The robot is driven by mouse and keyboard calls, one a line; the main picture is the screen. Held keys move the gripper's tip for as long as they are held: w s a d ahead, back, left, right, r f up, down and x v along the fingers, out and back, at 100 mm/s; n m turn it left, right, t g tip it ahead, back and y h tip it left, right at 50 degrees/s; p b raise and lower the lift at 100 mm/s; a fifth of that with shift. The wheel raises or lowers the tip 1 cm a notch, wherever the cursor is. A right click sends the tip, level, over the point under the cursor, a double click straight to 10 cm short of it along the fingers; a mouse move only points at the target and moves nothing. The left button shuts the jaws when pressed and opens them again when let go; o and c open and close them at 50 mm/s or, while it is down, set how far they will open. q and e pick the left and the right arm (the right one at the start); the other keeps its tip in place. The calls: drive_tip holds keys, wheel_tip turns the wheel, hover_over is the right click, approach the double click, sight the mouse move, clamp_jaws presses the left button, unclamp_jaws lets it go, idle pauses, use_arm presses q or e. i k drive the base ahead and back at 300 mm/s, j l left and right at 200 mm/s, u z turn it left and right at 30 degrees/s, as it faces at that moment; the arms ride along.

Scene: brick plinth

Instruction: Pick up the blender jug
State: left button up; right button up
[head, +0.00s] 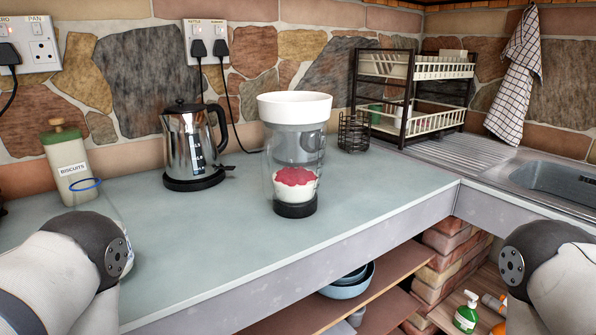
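The blender jug (268,160) stands upright in the middle of the worktop. It is clear, with a wide white top (294,106) and a dark base (295,209). Something white and red (296,184) shows low down through its wall; I cannot tell if it is inside or behind. Parts of my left arm show at the lower left and parts of my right arm at the lower right. Neither gripper shows, and nothing of mine touches the jug.
A steel kettle (191,140) stands left of the jug. A biscuits jar (68,165) and a blue-rimmed clear vessel (86,184) are at the left, the vessel partly behind my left arm. A wire holder (354,132) and dish rack (439,123) stand right. The worktop's front (350,195) is clear.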

sight(292, 158)
drive_tip(key=k+l+u, duration=0.1)
drive_tip(key=k, duration=0.4)
drive_tip(key=k+l+u, duration=0.1)
drive_tip(key=k+l, duration=0.15)
drive_tip(key=k, duration=0.25)
